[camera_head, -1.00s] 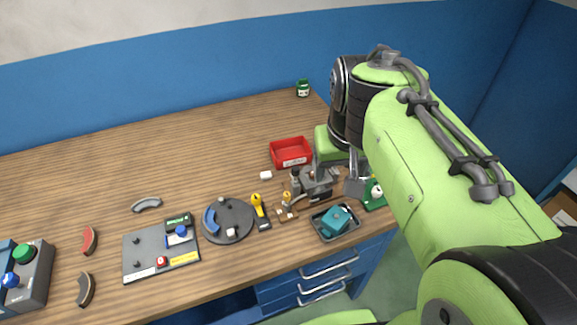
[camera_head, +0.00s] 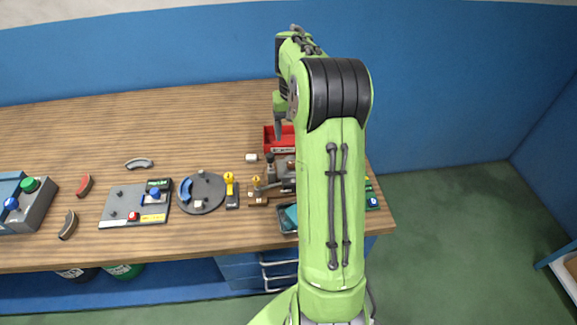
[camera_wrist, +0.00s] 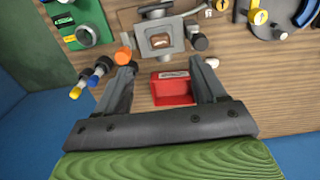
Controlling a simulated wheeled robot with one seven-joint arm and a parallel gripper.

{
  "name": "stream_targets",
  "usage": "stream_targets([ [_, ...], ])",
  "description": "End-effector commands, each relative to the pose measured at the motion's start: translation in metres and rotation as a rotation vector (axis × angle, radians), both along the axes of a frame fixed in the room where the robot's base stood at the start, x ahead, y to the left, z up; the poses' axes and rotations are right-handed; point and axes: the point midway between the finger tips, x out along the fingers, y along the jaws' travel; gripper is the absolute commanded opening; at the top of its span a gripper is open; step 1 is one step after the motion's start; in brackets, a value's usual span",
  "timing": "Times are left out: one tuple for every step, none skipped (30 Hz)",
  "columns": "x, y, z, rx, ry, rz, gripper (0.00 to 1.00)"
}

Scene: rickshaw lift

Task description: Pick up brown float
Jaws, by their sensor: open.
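I cannot tell for sure which thing is the brown float. A dark brownish curved piece (camera_head: 68,225) lies at the left of the table in the head view, below a red curved piece (camera_head: 85,185). A small brown block (camera_head: 257,198) with a yellow-topped peg stands in front of the grey machine. My gripper (camera_wrist: 166,76) is open, with nothing seen held between its fingers. In the wrist view it hangs over the red bin (camera_wrist: 172,99), which shows between the fingers. The bin also shows in the head view (camera_head: 268,140), partly behind my arm.
The grey machine (camera_wrist: 158,41) stands beside the bin. A round dark plate (camera_head: 213,187), a grey panel (camera_head: 120,204) and a button box (camera_head: 36,208) line the table's front. A teal part in a tray (camera_head: 288,222) is partly hidden. The table's back left is clear.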

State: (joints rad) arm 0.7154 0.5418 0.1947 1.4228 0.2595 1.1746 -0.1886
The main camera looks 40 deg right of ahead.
Motion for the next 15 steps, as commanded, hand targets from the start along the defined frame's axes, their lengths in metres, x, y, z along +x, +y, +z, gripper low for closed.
stream_targets([
  [-0.001,0.0,-0.017,0.002,0.003,-0.003,0.7],
  [-0.001,0.0,-0.025,0.002,0.003,-0.003,0.7],
  [-0.001,0.0,-0.035,0.003,0.004,-0.003,0.7],
  [-0.001,0.0,-0.042,0.002,0.003,-0.003,0.7],
  [-0.001,0.0,-0.048,0.002,0.003,-0.002,0.7],
  [-0.001,0.0,-0.055,0.001,0.002,-0.002,0.7],
  [-0.001,0.0,-0.059,0.001,0.002,-0.001,0.7],
  [-0.001,0.0,-0.062,0.001,0.001,-0.001,0.7],
  [-0.001,0.0,-0.065,0.001,0.001,-0.001,0.7],
  [-0.001,0.0,-0.068,0.001,0.002,-0.001,0.7],
  [0.0,0.0,-0.072,0.001,0.001,-0.001,0.7],
  [0.0,0.0,-0.079,0.001,0.001,-0.001,0.7],
  [0.001,0.001,-0.085,0.002,0.001,0.0,0.7],
  [0.001,0.001,-0.092,0.002,0.001,0.0,0.7],
  [0.001,0.001,-0.1,0.002,0.003,-0.001,0.7],
])
